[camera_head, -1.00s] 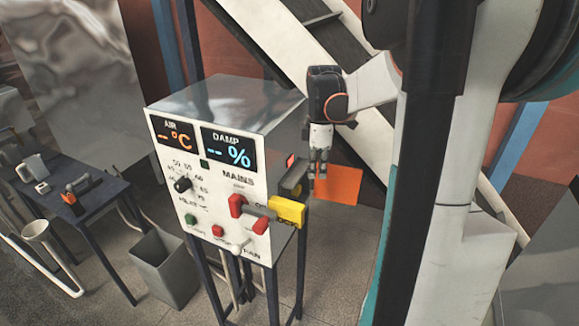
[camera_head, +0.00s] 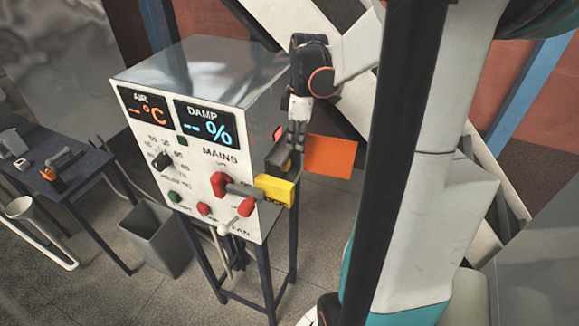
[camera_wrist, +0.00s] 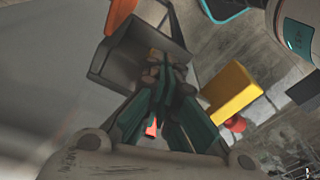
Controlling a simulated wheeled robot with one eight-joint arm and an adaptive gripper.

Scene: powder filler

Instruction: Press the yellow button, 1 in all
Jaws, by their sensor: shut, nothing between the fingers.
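A white-fronted control cabinet (camera_head: 205,150) stands on dark legs. On its right side is a dark open-topped housing (camera_head: 279,153), with a small yellow patch (camera_head: 287,164) inside that looks like the yellow button. My gripper (camera_head: 294,149) points down at this housing, fingers together and empty.
An orange plate (camera_head: 331,156) sits just right of the housing. A red mains lever (camera_head: 220,184) and a red-tipped fan lever (camera_head: 245,207) project from the front panel. A grey bin (camera_head: 157,238) and a dark table (camera_head: 70,185) stand at left.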

